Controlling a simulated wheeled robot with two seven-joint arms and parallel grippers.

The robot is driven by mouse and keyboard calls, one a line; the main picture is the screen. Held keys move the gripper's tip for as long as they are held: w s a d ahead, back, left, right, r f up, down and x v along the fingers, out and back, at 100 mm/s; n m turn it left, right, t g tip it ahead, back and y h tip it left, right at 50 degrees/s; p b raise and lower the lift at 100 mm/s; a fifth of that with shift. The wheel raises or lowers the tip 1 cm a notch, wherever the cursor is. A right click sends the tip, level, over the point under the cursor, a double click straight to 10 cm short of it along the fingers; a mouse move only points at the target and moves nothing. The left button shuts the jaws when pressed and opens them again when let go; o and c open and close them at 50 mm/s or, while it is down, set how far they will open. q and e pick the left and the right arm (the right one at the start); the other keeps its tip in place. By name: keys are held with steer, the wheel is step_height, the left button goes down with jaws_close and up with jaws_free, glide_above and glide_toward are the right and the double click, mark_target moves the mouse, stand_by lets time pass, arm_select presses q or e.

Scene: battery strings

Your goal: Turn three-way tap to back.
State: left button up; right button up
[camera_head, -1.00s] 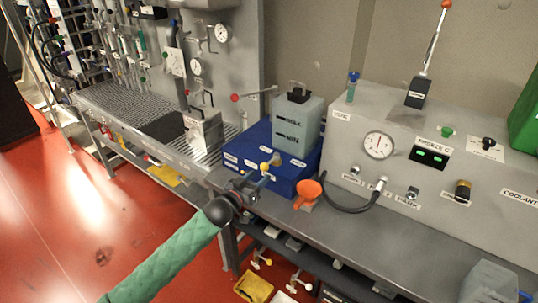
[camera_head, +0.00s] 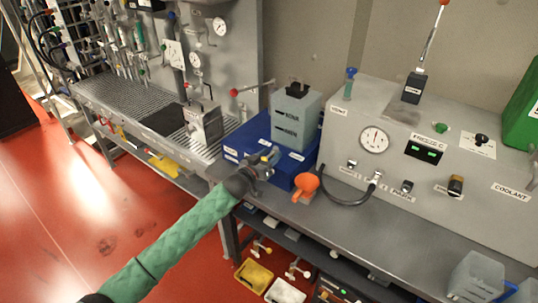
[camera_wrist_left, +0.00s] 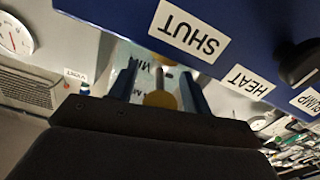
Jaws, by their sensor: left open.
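A yellow-knobbed handle (camera_wrist_left: 160,98), which I take to be the three-way tap's, shows between my left gripper's two blue fingers in the left wrist view. In the head view its yellow part (camera_head: 265,158) is small and partly covered by the gripper. My left gripper (camera_head: 269,161) is open at the front of the blue box (camera_head: 232,168). I cannot tell whether the fingers touch the handle. The wrist view shows labels SHUT (camera_wrist_left: 188,30), HEAT (camera_wrist_left: 248,82) and PUMP on the blue face (camera_wrist_left: 235,40). My right gripper is not in view.
A grey-green tank (camera_head: 296,118) stands on the blue box. An orange part (camera_head: 305,184) and a black hose (camera_head: 348,199) lie close to its right. A grey panel (camera_head: 330,150) with a gauge (camera_head: 374,139) stands further right. The bench front (camera_head: 400,225) is mostly clear.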

arm_select(q)
jaws_close()
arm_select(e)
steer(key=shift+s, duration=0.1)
